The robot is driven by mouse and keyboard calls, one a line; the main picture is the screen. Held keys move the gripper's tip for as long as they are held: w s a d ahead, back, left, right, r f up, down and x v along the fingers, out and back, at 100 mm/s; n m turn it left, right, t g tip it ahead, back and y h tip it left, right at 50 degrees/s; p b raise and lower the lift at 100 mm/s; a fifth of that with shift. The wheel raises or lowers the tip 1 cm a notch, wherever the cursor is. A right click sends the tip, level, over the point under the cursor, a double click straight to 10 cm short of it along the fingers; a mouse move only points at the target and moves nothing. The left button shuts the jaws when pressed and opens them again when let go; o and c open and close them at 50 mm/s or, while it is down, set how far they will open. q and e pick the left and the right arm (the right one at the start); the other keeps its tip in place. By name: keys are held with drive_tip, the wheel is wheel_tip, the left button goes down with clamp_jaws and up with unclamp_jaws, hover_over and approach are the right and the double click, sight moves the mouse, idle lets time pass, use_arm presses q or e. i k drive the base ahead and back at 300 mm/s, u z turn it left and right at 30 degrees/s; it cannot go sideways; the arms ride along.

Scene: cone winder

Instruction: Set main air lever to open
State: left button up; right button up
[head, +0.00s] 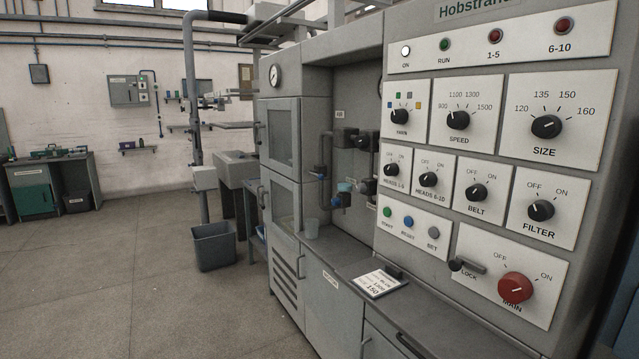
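No lever labelled main air can be read in the head view. In the machine's recess, a grey pipe (326,150) runs down with a small blue part (320,175) on it. To its right are a light-blue-topped fitting (345,187) and dark valve bodies (346,137). A small sign (340,114) above them is too small to read surely. I cannot tell which of these is the main air lever or how it is set. Neither of my grippers is in view.
The control panel (490,130) with knobs and a red MAIN knob (515,288) stands at right. A grey bin (214,246) stands on the floor at left; floor farther left is clear.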

sight(321, 177)
drive_tip(key=z, duration=0.1)
drive_tip(key=k, duration=0.25)
drive_tip(key=u, duration=1.2)
drive_tip(key=i, duration=1.2)
drive_tip(key=u, duration=0.5)
drive_tip(key=i, duration=1.25)
drive_tip(key=z, duration=1.1)
drive_tip(key=i, duration=0.8)
drive_tip(key=z, duration=0.65)
